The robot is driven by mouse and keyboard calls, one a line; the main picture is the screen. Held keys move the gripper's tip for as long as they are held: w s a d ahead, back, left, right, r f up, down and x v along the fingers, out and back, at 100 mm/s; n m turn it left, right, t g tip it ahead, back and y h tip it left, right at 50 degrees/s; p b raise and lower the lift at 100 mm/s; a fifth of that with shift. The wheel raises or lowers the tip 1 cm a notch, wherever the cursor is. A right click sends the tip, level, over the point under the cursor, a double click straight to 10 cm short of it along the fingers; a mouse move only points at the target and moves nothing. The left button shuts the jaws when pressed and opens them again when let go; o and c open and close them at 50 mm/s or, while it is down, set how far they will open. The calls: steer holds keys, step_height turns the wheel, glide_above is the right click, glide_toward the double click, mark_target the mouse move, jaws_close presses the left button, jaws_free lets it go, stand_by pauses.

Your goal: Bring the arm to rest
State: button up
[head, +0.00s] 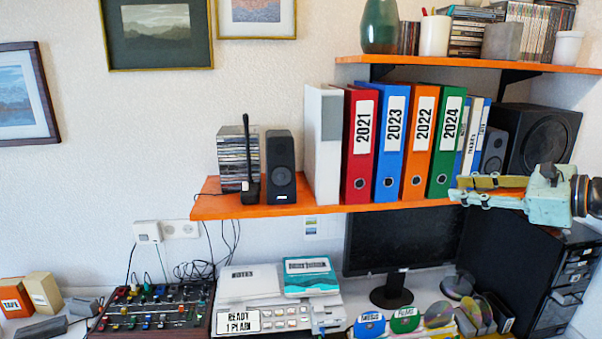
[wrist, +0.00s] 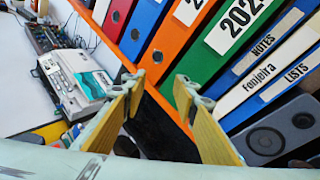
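My gripper (head: 462,190) is at the right in the head view, in front of the right part of the orange lower shelf (head: 300,206), with its fingers pointing left. It also shows in the wrist view (wrist: 160,84), where the two wooden-looking fingers stand apart with nothing between them. The gripper is open and empty. Behind its fingers in the wrist view are the orange binder (wrist: 172,45) and the green binder (wrist: 212,62). Whether the fingers touch the shelf edge cannot be told.
Binders, a black speaker (head: 281,168) and a disc stack (head: 232,150) stand on the lower shelf.

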steer(key=s+a+f+n+g+b, duration=0.1)
steer(key=s+a+n+g, duration=0.35)
steer(key=s+a, duration=0.8)
steer(key=s+a+f+n+g, duration=0.1)
steer(key=s+a+n+g, duration=0.4)
steer(key=s+a, duration=0.75)
steer(key=s+a+f+n+h, duration=0.2)
steer(key=s+a+n+h, duration=0.3)
steer(key=s, duration=0.4)
steer(key=s+d+n+h+b, duration=0.1)
steer(key=s+d+n+h, duration=0.1)
steer(key=s, duration=0.4)
steer(key=s+d+n+t+h+b, duration=0.1)
steer(key=s+d+n+h, duration=0.1)
steer(key=s+d+n, duration=0.3)
steer(key=shift+s+d+n, duration=0.2)
steer(key=shift+s+n, duration=0.3)
steer(key=shift+n, duration=0.65)
